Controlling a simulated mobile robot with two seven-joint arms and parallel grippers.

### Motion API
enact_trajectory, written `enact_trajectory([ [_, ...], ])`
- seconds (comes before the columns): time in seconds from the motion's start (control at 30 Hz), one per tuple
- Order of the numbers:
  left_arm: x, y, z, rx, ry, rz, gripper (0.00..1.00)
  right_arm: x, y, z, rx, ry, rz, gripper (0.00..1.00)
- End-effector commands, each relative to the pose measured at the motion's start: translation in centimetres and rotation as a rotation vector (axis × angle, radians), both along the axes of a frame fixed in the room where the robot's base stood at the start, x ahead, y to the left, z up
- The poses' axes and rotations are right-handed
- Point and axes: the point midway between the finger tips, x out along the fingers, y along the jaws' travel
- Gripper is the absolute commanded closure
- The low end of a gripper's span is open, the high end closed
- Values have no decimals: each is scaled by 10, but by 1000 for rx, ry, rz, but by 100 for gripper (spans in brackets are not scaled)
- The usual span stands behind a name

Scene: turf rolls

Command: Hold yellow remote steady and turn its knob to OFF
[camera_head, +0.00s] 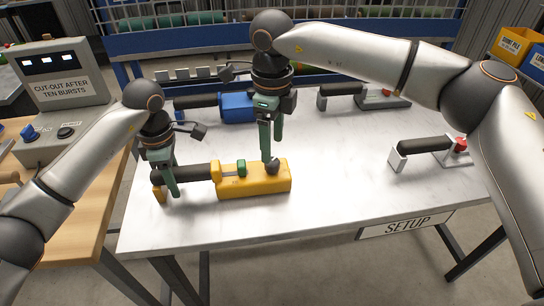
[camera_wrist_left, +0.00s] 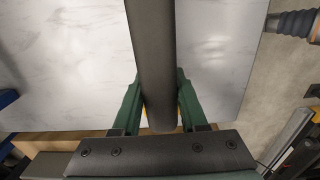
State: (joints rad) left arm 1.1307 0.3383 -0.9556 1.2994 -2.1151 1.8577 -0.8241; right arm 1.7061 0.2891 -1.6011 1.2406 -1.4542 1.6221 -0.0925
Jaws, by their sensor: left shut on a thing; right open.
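The yellow remote (camera_head: 253,184) lies near the front left of the white table, with a black bar-shaped handle (camera_head: 192,173) running out to its left. A dark round knob (camera_head: 272,167) sits on the right part of its yellow body, and a green part (camera_head: 241,168) sits left of the knob. My left gripper (camera_head: 172,188) is shut on the black handle near its left end. In the left wrist view, the green fingers lie on both sides of the handle (camera_wrist_left: 152,50). My right gripper (camera_head: 268,155) is open, pointing down at the knob; whether its fingers straddle it I cannot tell.
A blue remote (camera_head: 238,107) lies behind the yellow one, and two grey ones lie at the back (camera_head: 380,101) and right (camera_head: 425,146). The table (camera_head: 345,190) is clear at front right. A control box (camera_head: 65,85) stands on the left bench.

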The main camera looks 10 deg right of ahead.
Motion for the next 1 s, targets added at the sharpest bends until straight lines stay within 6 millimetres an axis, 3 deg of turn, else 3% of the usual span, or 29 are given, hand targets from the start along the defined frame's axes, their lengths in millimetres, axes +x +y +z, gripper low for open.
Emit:
enact_trajectory([
  [0.1,-2,1,-6,5,10,1,100,-1,0,-24,-1,3,1,29],
  [0.3,-2,1,-6,5,10,1,100,0,1,-46,2,1,0,29],
  [0.67,-2,1,-6,5,10,1,100,0,0,-52,2,0,0,29],
  [1.0,-2,1,-6,6,10,1,100,0,1,-51,2,0,0,65],
])
